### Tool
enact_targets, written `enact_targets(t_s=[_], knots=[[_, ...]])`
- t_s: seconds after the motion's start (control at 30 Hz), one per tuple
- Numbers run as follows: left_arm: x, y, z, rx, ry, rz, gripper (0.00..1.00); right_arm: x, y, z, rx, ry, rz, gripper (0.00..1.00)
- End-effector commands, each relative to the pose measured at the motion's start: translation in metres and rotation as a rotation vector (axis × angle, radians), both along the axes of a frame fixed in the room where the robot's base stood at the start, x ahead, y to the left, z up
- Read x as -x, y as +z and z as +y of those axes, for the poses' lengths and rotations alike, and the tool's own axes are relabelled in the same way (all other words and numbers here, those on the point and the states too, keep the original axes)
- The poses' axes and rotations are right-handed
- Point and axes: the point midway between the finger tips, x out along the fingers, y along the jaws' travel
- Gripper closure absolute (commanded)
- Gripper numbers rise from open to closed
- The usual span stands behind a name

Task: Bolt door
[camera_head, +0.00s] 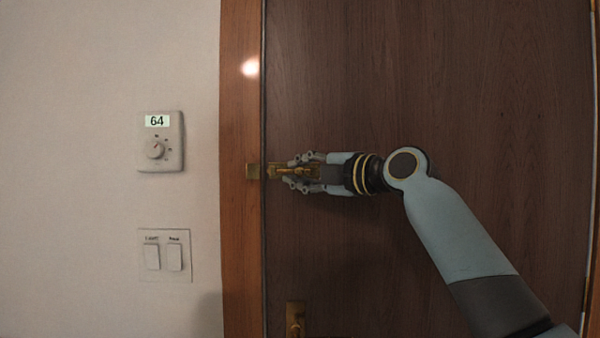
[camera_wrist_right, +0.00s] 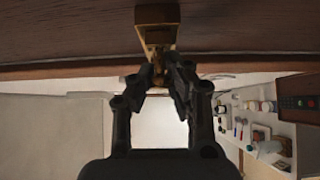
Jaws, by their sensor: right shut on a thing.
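A brown wooden door (camera_head: 430,90) fills the right side of the head view and looks closed against its frame (camera_head: 240,110). A brass bolt (camera_head: 274,171) is mounted at the door's left edge, with a brass keeper (camera_head: 252,171) beside it on the frame. I cannot tell whether the bolt's bar reaches into the keeper. My right gripper (camera_head: 294,171) is shut on the bolt's small handle, and its fingers hide part of the bolt. In the right wrist view, the brass bolt (camera_wrist_right: 157,14) is at the top, with the fingertips (camera_wrist_right: 160,72) closed at it. My left gripper is not in view.
A brass door handle (camera_head: 295,318) is below the bolt. The right wrist view shows a shelf (camera_wrist_right: 300,145) with several small items at right.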

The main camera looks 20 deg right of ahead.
Motion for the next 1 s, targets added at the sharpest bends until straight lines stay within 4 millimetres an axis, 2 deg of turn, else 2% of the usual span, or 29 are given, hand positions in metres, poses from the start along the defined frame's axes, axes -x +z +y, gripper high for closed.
enact_targets(t_s=[0.33, 0.6, 0.87, 0.9, 1.0], knots=[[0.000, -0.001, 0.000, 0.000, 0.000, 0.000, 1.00, 0.000, -0.002, 0.000, 0.001, 0.000, 0.003, 1.00], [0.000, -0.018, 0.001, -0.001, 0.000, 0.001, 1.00, -0.009, -0.004, 0.032, -0.001, 0.002, 0.003, 1.00], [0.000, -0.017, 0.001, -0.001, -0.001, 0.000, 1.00, -0.010, -0.002, 0.033, 0.002, 0.002, 0.005, 1.00], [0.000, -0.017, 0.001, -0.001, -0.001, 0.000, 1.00, -0.010, -0.002, 0.033, 0.002, 0.002, 0.005, 0.89], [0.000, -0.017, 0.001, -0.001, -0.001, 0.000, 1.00, -0.010, -0.002, 0.033, 0.001, 0.002, 0.004, 0.76]])
